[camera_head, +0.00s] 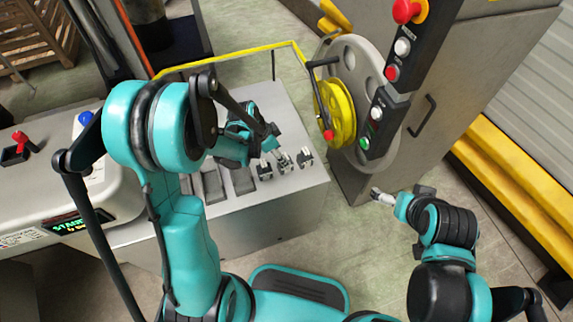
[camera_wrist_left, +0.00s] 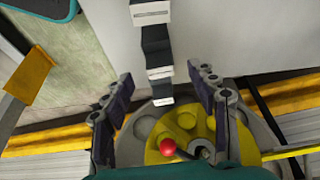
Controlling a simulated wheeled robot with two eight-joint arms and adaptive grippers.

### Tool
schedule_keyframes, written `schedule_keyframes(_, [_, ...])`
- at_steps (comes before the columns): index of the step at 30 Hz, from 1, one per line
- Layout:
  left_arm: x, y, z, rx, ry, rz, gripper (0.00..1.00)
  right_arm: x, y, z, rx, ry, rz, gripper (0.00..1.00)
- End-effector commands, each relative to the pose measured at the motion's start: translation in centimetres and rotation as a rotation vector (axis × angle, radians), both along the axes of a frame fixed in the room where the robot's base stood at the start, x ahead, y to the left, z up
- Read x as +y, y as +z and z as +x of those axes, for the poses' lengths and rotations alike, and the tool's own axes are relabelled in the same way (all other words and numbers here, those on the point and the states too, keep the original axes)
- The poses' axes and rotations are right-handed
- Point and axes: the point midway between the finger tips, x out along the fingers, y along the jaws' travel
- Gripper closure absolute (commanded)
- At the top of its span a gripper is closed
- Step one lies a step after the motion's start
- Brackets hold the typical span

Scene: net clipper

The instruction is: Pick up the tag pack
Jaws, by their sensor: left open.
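Several small dark packs with pale bands stand near the right end of the grey table top; one is the pack (camera_head: 284,163) in the middle, with another pack (camera_head: 305,158) to its right. I cannot tell which is the tag pack. In the left wrist view, dark pieces with white bands, such as the middle one (camera_wrist_left: 157,50), lie in a line ahead. My left gripper (camera_head: 270,142) is above the table beside the packs. Its fingers (camera_wrist_left: 160,82) are spread, with the nearest banded piece (camera_wrist_left: 160,88) appearing between them. My right gripper (camera_head: 383,197) is away to the right, off the table.
The grey table (camera_head: 240,232) also bears flat dark grey pads (camera_head: 213,186). A yellow reel (camera_head: 338,112) with a crank and red knob is mounted on a grey machine to the right. A button panel (camera_head: 385,110) hangs beside it. A yellow rail (camera_head: 230,55) runs behind the table.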

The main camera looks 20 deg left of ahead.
Motion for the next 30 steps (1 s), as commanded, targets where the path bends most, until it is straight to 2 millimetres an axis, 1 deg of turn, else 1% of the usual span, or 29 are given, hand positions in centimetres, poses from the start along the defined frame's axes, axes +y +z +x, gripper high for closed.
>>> schedule_keyframes(6, [-0.9, -3.2, 0.7, 0.0, -0.001, 0.0, 0.41, 0.0, -2.2, 0.0, 0.0, 0.0, 0.0, 0.0])
schedule_keyframes(9, [-1.3, -4.3, 1.1, -0.001, 0.0, 0.001, 0.41, 0.0, -2.7, 0.0, 0.0, 0.0, 0.0, 0.0])
schedule_keyframes(11, [-1.4, -4.6, 1.2, -0.001, 0.0, 0.001, 0.41, 0.0, -2.8, 0.0, 0.0, 0.0, 0.0, 0.0])
schedule_keyframes(17, [-1.4, -4.4, 1.2, 0.0, 0.001, 0.0, 0.41, 0.0, -2.6, 0.0, 0.0, 0.0, 0.0, 0.0])
schedule_keyframes(18, [-1.4, -4.4, 1.2, 0.0, 0.001, 0.0, 0.52, 0.0, -2.6, 0.0, 0.0, 0.0, 0.0, 0.0])
schedule_keyframes(20, [-1.4, -4.4, 1.2, 0.0, 0.001, 0.0, 0.68, 0.0, -2.6, 0.0, 0.0, 0.0, 0.0, 0.0])
schedule_keyframes(21, [-1.4, -4.4, 1.2, 0.0, 0.001, 0.0, 0.78, 0.0, -2.6, 0.0, 0.0, 0.0, 0.0, 0.0])
schedule_keyframes(23, [-1.4, -4.4, 1.2, 0.0, 0.001, 0.0, 0.94, 0.0, -2.6, 0.0, 0.0, 0.0, 0.0, 0.0])
schedule_keyframes(24, [-1.4, -4.4, 1.2, 0.0, 0.001, 0.0, 0.97, 0.0, -2.6, 0.0, 0.0, 0.0, 0.0, 0.0])
schedule_keyframes(30, [-1.4, -4.4, 1.1, 0.0, 0.001, 0.0, 0.96, 0.0, -2.6, 0.0, 0.0, 0.0, 0.0, 0.0])
